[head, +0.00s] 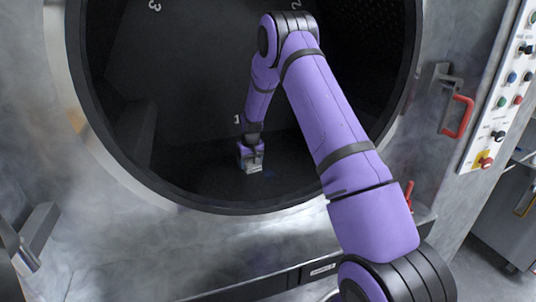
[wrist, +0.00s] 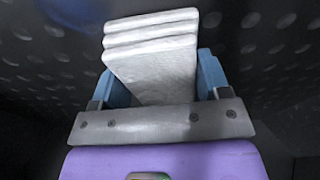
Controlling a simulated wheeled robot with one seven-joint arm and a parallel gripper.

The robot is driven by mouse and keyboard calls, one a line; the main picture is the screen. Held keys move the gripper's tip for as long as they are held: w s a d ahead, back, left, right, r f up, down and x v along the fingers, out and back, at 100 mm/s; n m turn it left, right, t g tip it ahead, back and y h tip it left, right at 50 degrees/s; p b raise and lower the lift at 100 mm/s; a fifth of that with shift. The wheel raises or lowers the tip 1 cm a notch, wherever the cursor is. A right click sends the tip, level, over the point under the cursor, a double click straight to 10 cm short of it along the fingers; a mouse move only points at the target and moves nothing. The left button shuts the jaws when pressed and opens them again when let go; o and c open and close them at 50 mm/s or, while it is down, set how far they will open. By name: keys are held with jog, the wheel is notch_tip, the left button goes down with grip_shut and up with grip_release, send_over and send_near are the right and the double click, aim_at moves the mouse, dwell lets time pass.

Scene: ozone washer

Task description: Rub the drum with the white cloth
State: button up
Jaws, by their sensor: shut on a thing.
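The drum (head: 185,120) is the large dark round opening in the head view, with numbers on its inside. My purple arm reaches into it. My gripper (head: 250,163) is low inside the drum, below the number 1. In the wrist view my gripper (wrist: 155,85) has its blue fingers on both sides of the folded white cloth (wrist: 155,62) and is shut on it. The cloth is stacked in several layers and its far end points at the dark perforated drum wall (wrist: 50,60). I cannot tell whether the cloth touches the wall.
The metal rim (head: 100,150) surrounds the opening. A latch with a red handle (head: 459,117) sits on the right, beside a white control panel (head: 503,85) with coloured buttons. A metal bracket (head: 38,225) juts out at lower left.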

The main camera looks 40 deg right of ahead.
aim_at(249, 160)
jog(key=shift+w+d+r, duration=0.1)
jog(key=shift+w, duration=0.2)
jog(key=r, duration=0.3)
jog(key=shift+s, duration=0.25)
jog(key=shift+w+r, duration=0.15)
jog(key=shift+r, duration=2.3)
